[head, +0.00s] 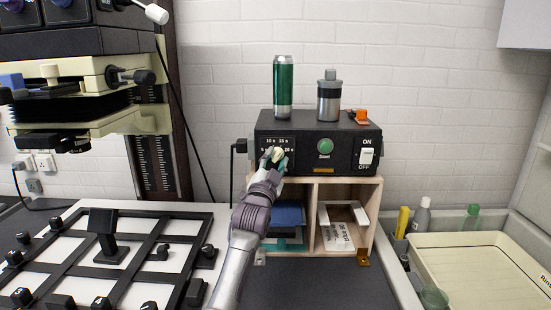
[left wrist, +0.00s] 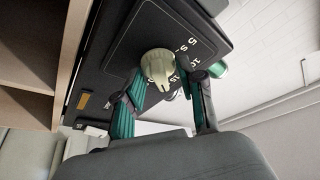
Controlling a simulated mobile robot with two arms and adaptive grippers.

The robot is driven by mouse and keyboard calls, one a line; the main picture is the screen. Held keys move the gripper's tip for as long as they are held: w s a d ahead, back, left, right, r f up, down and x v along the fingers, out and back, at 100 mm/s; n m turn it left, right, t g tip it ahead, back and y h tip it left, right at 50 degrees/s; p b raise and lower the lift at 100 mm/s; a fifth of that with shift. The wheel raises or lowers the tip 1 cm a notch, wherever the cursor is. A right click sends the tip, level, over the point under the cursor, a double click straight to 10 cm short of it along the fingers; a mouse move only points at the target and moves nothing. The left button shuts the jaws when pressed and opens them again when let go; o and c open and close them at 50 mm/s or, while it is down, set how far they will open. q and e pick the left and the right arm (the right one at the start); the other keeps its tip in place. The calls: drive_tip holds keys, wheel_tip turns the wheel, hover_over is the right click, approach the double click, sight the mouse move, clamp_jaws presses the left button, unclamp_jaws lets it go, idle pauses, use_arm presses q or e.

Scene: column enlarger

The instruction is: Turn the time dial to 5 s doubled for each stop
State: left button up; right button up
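The time dial is a cream knob (head: 278,154) on the left of the black timer box (head: 318,133). Scale marks 10 s and 15 s show above it in the head view. In the left wrist view the knob (left wrist: 157,68) shows near the 5 s mark, with other numbers partly hidden. My left gripper (head: 273,158) is at the dial. Its teal-padded fingers (left wrist: 167,78) are open, one on each side of the knob; the left fingertip is very near it, and I cannot tell if it touches. The knob's setting is unclear. My right gripper is out of view.
The box has a green Start button (head: 325,146) and an ON/OFF switch (head: 366,157). A green can (head: 283,88), a grey bottle (head: 328,98) and an orange item stand on it. A printed white card (head: 341,234) lies in the wooden shelf (head: 313,222) below. The enlarger stands left, a tray right.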

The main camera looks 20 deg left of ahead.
use_arm(q)
clamp_jaws()
drive_tip(key=shift+r+m+h+p, duration=0.2)
drive_tip(key=shift+m+h+p, duration=0.2)
drive_tip(key=shift+m+p, duration=0.45)
drive_tip(key=m+p, duration=0.2)
drive_tip(key=m+g+h+p, duration=0.1)
drive_tip(key=m+p, duration=0.1)
drive_tip(key=shift+a+r+m+g, duration=0.15)
drive_tip(key=shift+m+g, duration=0.1)
drive_tip(key=shift+g, duration=0.05)
drive_tip(key=shift+m+h+p, duration=0.4)
drive_tip(key=shift+m+p, duration=0.5)
drive_tip(key=shift+p, duration=0.3)
drive_tip(key=shift+m+g+p, duration=0.5)
drive_tip(key=shift+m, duration=0.1)
drive_tip(key=shift+f, duration=0.2)
